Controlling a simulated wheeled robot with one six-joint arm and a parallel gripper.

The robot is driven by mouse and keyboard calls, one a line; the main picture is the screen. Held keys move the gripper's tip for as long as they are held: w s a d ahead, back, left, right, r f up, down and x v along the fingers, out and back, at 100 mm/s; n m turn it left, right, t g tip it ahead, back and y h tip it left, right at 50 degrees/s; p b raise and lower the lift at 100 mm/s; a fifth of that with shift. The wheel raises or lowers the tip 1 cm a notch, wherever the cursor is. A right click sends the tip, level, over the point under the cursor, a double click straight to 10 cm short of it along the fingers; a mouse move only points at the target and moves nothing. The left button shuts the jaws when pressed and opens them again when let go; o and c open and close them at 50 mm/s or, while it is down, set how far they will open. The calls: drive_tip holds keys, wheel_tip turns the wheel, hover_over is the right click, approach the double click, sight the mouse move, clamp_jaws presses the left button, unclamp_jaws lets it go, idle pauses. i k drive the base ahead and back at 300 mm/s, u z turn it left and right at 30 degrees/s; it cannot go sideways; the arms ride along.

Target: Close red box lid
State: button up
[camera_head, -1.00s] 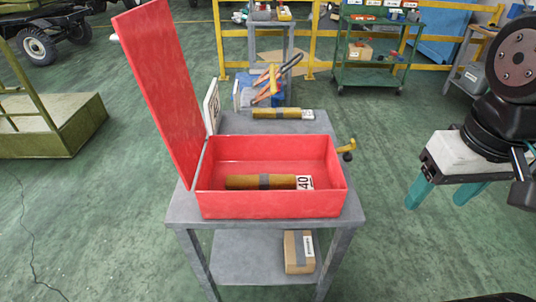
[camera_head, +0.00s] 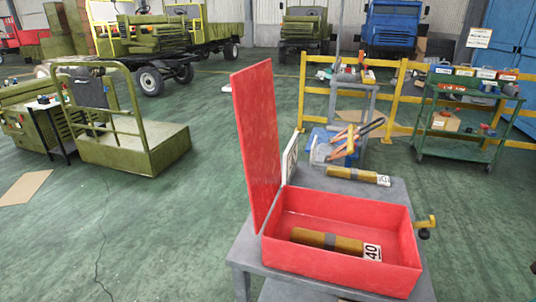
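The red box (camera_head: 345,272) stands on a grey metal table at the lower right of the head view. Its red lid (camera_head: 258,135) stands upright on the box's left side, so the box is open. Inside lies a brown cylinder (camera_head: 327,239) with a grey band and a white label marked 40. My gripper is not in the head view now. Only a small dark shape shows at the right edge.
The grey table (camera_head: 245,250) holds a second brown cylinder (camera_head: 358,175) behind the box and a yellow-and-black item (camera_head: 426,226) at its right. A green cart (camera_head: 462,125) and yellow railing stand behind. Green floor at left is mostly clear, with an olive platform (camera_head: 130,145) beyond.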

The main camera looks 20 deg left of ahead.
sight(251, 88)
drive_tip(key=k, duration=1.2)
drive_tip(key=u, duration=0.55)
drive_tip(key=i, duration=0.45)
drive_tip(key=u, duration=0.65)
drive_tip(key=i, duration=1.35)
drive_tip(key=z, duration=0.75)
drive_tip(key=k, duration=0.45)
